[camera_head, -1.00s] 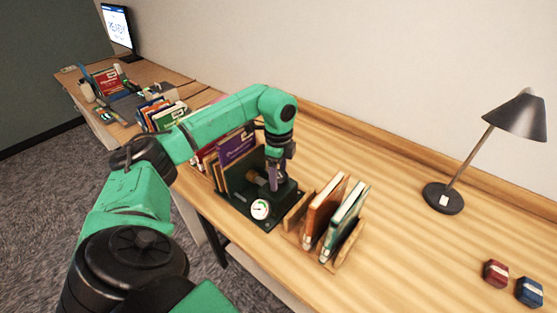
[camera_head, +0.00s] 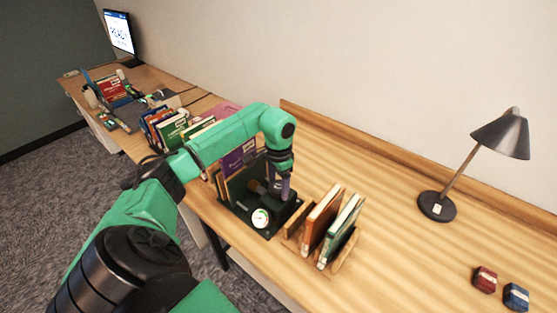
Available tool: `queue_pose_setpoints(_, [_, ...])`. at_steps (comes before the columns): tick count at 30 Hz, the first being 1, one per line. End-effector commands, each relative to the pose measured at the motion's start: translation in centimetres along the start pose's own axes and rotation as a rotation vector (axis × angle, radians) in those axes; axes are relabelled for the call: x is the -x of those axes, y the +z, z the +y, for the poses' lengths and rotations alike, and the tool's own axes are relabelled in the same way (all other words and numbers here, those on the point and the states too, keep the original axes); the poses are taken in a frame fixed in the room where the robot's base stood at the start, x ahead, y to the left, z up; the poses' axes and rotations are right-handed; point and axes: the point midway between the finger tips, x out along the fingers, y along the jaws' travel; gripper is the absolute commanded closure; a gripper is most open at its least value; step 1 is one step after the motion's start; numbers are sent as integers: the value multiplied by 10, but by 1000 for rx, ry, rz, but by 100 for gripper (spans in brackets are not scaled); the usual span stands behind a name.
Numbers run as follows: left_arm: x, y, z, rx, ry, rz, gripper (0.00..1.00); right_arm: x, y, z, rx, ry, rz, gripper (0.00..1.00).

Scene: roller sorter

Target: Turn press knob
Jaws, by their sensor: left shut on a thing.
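The press (camera_head: 251,219) is a dark green device on the wooden table, with a round white gauge (camera_head: 261,218) on its front and a brass-coloured knob (camera_head: 257,186) on its side. Books stand upright in it, one with a purple cover (camera_head: 238,158). My left gripper (camera_head: 281,193) points down over the press at its right part, right of the brass-coloured piece. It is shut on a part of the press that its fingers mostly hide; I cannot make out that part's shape. My right gripper is not in view.
A wooden rack (camera_head: 345,254) with an orange book (camera_head: 321,219) and a green book (camera_head: 341,230) stands right of the press. A black desk lamp (camera_head: 436,207) and red (camera_head: 485,279) and blue (camera_head: 516,296) small items lie further right. More books (camera_head: 172,128) and a monitor (camera_head: 119,33) are at left.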

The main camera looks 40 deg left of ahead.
Motion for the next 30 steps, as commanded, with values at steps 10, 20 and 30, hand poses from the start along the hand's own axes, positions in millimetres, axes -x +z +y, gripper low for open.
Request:
queue_pose_setpoints(10, [6, -1, 3, 268, 9, 1, 84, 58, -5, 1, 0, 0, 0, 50])
queue_pose_setpoints(20, [2, -1, 0, 389, 2, 2, 84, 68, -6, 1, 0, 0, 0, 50])
queue_pose_setpoints(30, [2, -1, -1, 406, -2, 4, 84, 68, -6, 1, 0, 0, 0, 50])
